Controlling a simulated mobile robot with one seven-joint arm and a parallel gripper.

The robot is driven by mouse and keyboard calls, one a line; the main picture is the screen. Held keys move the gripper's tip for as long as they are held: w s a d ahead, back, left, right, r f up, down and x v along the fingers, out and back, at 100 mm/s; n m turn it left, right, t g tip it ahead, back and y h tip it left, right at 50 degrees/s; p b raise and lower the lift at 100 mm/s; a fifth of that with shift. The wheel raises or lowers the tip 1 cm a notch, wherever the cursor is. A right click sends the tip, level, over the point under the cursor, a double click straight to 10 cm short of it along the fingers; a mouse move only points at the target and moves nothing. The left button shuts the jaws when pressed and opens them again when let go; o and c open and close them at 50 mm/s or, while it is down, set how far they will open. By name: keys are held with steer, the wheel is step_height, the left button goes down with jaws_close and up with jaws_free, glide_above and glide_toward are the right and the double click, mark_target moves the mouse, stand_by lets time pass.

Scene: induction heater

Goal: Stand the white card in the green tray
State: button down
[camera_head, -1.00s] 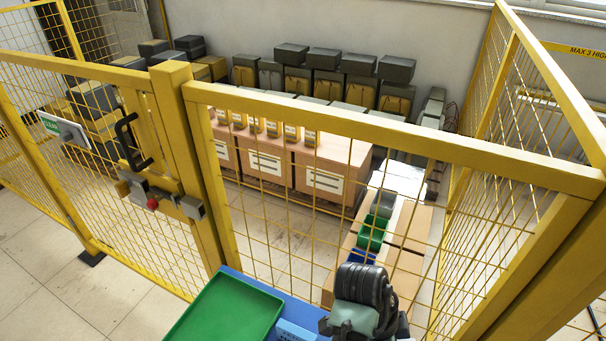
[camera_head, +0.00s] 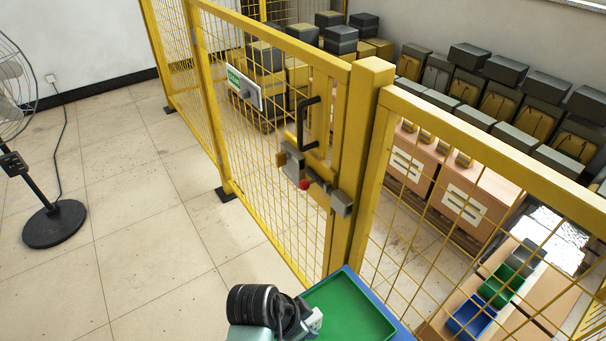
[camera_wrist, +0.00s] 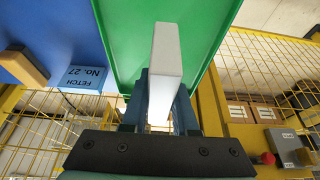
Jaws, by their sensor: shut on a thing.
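The green tray (camera_head: 352,308) lies on a blue surface at the bottom centre of the head view, with its lower part cut off by the frame. My gripper (camera_head: 312,320) is at the tray's left edge in that view. In the wrist view my gripper (camera_wrist: 163,105) is shut on the white card (camera_wrist: 166,52), a pale block that juts out from between the dark fingers. The card shows in front of the green tray (camera_wrist: 112,35); whether it touches the tray cannot be told. The card's lower part is hidden between the fingers.
A yellow mesh fence with a latched gate (camera_head: 338,170) stands just beyond the tray. A fan (camera_head: 52,222) stands at the left on open tiled floor. Green (camera_head: 500,287) and blue (camera_head: 470,318) bins lie behind the fence. A blue "FETCH No. 27" label (camera_wrist: 85,78) is beside the tray.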

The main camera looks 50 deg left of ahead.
step_height(320, 180, down, 8)
steer(key=shift+d+f, duration=0.1)
steer(key=shift+f, duration=0.1)
stand_by(0.3)
steer(key=c, duration=0.7)
jaws_free()
steer(key=shift+f, duration=0.15)
steer(key=shift+r, duration=0.3)
steer(key=v, duration=1.1)
steer(key=shift+s+r+p, duration=0.15)
steer(key=shift+r+p, duration=0.15)
steer(key=shift+r, duration=0.1)
